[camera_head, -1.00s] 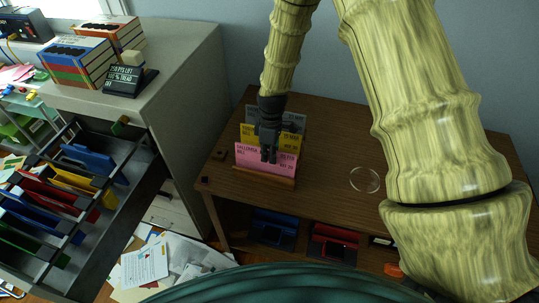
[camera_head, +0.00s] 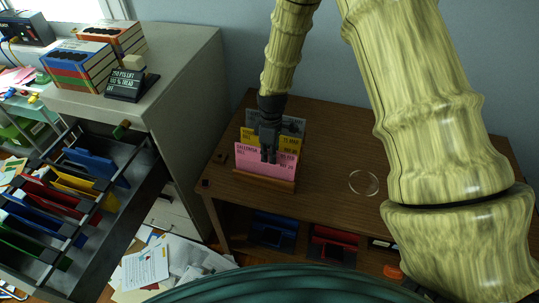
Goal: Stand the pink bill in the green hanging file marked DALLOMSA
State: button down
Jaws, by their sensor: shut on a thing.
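The pink bill (camera_head: 256,163) stands in front of a yellow bill (camera_head: 290,143) and a grey bill (camera_head: 293,124) in a wooden rack on the brown table. Its print is small, with a word like DALLOMSA at the top left. My gripper (camera_head: 269,158) comes down from above and is shut on the top edge of the pink bill. The bill is upright, its foot at the rack. The open drawer at the left holds hanging files, among them a green one (camera_head: 28,241) at the near end. No file label is readable.
The brown table (camera_head: 330,160) has a clear glass disc or ring (camera_head: 364,183) on its right. A grey cabinet (camera_head: 185,75) with the open drawer (camera_head: 128,205) stands left. Binders (camera_head: 80,65) and a black sign (camera_head: 130,85) sit on top. Papers litter the floor.

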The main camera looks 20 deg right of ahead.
jog(key=shift+r+p, duration=3.4)
jog(key=shift+r, duration=1.85)
